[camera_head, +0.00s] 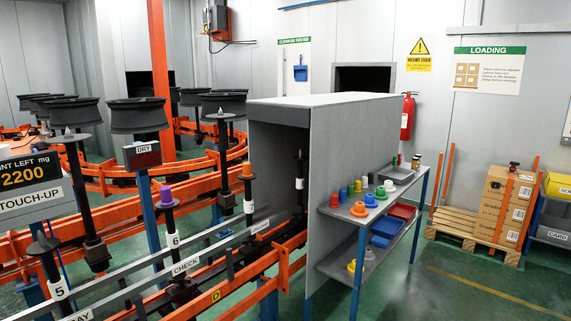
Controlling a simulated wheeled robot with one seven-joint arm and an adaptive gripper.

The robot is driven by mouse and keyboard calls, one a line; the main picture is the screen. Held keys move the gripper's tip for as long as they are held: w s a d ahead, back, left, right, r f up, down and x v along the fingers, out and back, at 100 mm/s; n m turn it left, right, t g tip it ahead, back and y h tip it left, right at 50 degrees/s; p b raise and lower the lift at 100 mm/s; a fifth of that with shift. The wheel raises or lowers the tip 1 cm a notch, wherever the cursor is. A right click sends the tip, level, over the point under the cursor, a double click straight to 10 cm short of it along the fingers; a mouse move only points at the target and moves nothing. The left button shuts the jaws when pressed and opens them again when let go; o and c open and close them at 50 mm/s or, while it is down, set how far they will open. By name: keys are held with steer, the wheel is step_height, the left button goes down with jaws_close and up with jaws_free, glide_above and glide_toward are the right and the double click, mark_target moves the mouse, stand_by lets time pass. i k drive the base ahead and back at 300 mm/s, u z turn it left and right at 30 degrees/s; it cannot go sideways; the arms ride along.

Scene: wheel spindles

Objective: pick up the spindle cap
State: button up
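Several coloured caps are in view, and I cannot tell which one the task means. A purple cap (166,194) sits on top of an upright spindle (171,228) on the rail at centre left. An orange cap (247,171) sits on another spindle (248,198) nearer the grey booth. On the top of the side shelf are an orange cap (360,209), a blue cap (343,195), a green cap (388,186) and other small coloured pieces. My gripper is not in view.
The grey booth (345,135) stands over the orange rails (225,285). The shelf unit (335,216) is against its right side, with trays and a yellow piece (351,267) on its lower level. Boxes (502,205) stand on a pallet (470,237). Green floor is clear at lower right.

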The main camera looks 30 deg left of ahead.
mark_target(247, 170)
steer(key=u, duration=0.2)
steer(key=i, duration=1.35)
steer(key=u, duration=1.45)
steer(key=i, duration=0.7)
steer(key=u, duration=0.8)
